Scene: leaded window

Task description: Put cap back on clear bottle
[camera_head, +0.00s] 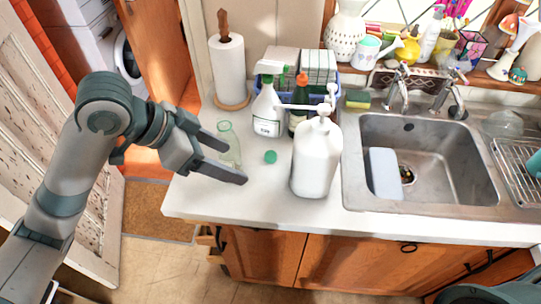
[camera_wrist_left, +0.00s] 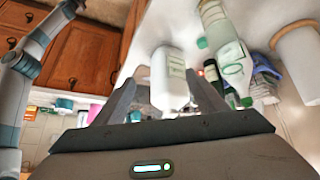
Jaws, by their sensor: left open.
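The clear bottle (camera_head: 230,151), pale green and see-through, stands uncapped on the white counter near its left end. It also seems to show at the top of the left wrist view (camera_wrist_left: 212,14). The green cap (camera_head: 270,157) lies on the counter, to the right of the bottle and apart from it. It also shows in the left wrist view (camera_wrist_left: 202,43). My left gripper (camera_head: 237,164) is open and empty, fingers pointing right. Its upper finger overlaps the bottle's left side in the head view; I cannot tell whether they touch. My right gripper is not clearly seen.
A white pump bottle (camera_head: 317,160) stands right of the cap. A spray bottle (camera_head: 267,112) and a dark bottle (camera_head: 297,121) stand behind it. A paper towel roll (camera_head: 228,70) is at the back left. The sink (camera_head: 450,150) is to the right. The counter's front edge is close.

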